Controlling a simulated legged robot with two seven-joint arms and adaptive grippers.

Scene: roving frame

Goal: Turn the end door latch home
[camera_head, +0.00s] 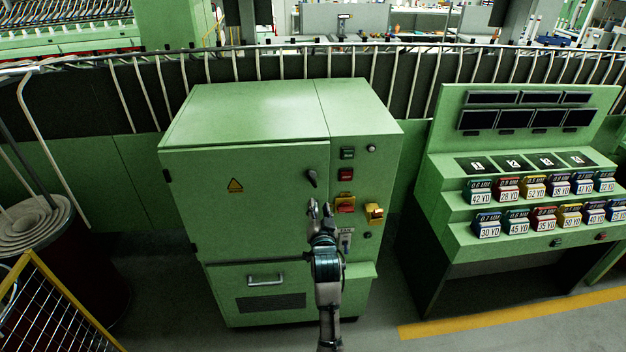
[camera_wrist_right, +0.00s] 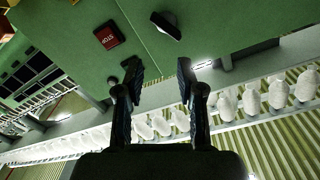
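A green cabinet (camera_head: 245,135) stands in the middle of the head view, with a large door on its left part. A dark latch handle (camera_head: 311,178) sits near the door's right edge and is tilted. My right gripper (camera_head: 320,208) is in front of the cabinet, a little below the latch in the picture. In the right wrist view the two fingers of this gripper (camera_wrist_right: 158,76) are apart with nothing between them. The dark latch (camera_wrist_right: 166,25) shows above the fingertips there, apart from them. My left gripper is not in view.
Right of the door are a red button (camera_head: 345,174), a red-and-yellow switch (camera_head: 345,203) and a yellow part (camera_head: 374,212). A green console (camera_head: 520,165) with several coloured blocks stands to the right. A yellow-framed mesh (camera_head: 50,310) and a dark bin (camera_head: 75,250) stand at the left.

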